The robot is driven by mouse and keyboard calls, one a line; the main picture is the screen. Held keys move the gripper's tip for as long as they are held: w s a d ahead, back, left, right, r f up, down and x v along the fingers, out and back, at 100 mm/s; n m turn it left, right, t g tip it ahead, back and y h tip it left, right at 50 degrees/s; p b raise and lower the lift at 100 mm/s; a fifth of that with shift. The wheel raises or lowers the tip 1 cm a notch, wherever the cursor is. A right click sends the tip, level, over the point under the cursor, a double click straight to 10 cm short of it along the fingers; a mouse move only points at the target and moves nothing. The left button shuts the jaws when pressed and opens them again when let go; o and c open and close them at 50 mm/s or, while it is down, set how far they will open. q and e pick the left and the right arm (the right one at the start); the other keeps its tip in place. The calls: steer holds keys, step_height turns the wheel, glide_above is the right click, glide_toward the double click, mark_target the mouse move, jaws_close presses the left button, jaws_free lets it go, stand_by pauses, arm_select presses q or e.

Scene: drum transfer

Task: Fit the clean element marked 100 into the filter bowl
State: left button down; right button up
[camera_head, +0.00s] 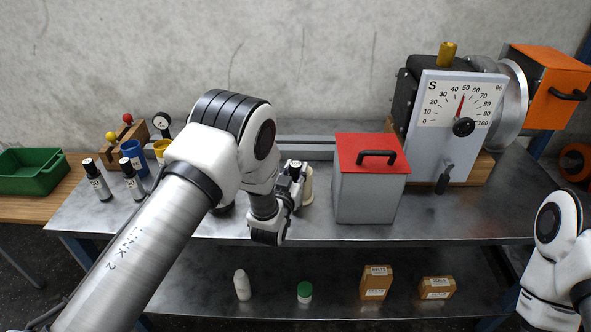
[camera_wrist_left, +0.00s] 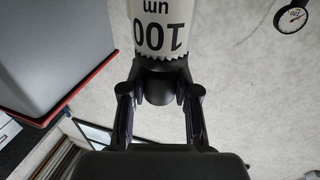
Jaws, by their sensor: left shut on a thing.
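My left gripper (camera_head: 291,190) is over the bench, just left of the red-lidded box. In the left wrist view the gripper (camera_wrist_left: 160,86) is shut on the black end of a white cylindrical element (camera_wrist_left: 160,30). Its label reads 100 µm, upside down in that view. In the head view most of this element is hidden by the gripper. A cream-coloured rounded thing (camera_head: 308,186) shows just right of the gripper, partly covered; I cannot tell what it is. I cannot make out the filter bowl for certain. My right gripper is out of view; only part of the right arm shows.
A grey box (camera_head: 366,198) with a red lid stands close right of the gripper. Two labelled black-and-white cylinders (camera_head: 97,182), a blue cup (camera_head: 133,158) and a green bin (camera_head: 33,172) are at left. A dial machine (camera_head: 455,125) stands behind right. The front bench right is clear.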

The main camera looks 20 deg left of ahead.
arm_select(q)
steer(key=shift+f, duration=0.2)
steer(key=shift+r, duration=0.1)
steer(key=c, duration=0.9)
jaws_free()
steer(key=shift+o, duration=0.2)
steer(key=shift+r, duration=0.1)
